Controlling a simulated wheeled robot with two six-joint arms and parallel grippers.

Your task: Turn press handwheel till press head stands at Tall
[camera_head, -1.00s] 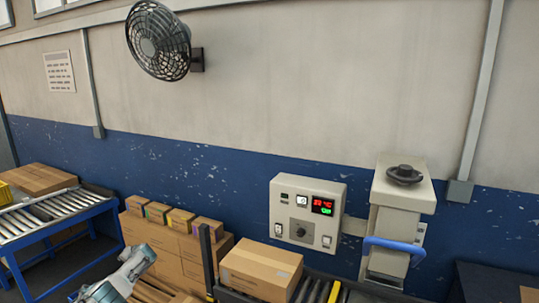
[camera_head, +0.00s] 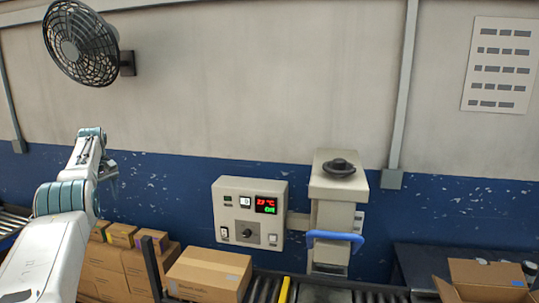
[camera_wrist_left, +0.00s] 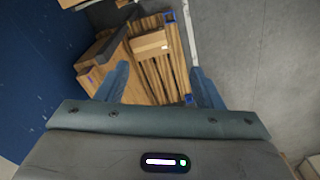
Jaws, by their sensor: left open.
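The press handwheel (camera_head: 339,168) is a dark round wheel lying flat on top of the pale press column (camera_head: 332,190). A blue bar handle (camera_head: 335,236) sticks out from the column's front. The press head and any Tall mark cannot be made out. My left gripper (camera_head: 110,172) is raised at the left of the head view, well left of the handwheel and apart from it. In the left wrist view its two fingers (camera_wrist_left: 162,85) stand wide apart with nothing between them, above boxes and pallets far below. My right gripper is not in view.
A control box (camera_head: 250,214) with a red and green display is on the wall left of the press. A closed carton (camera_head: 208,272) sits on the conveyor below it. An open carton (camera_head: 487,280) stands at the lower right. A fan (camera_head: 80,45) hangs upper left.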

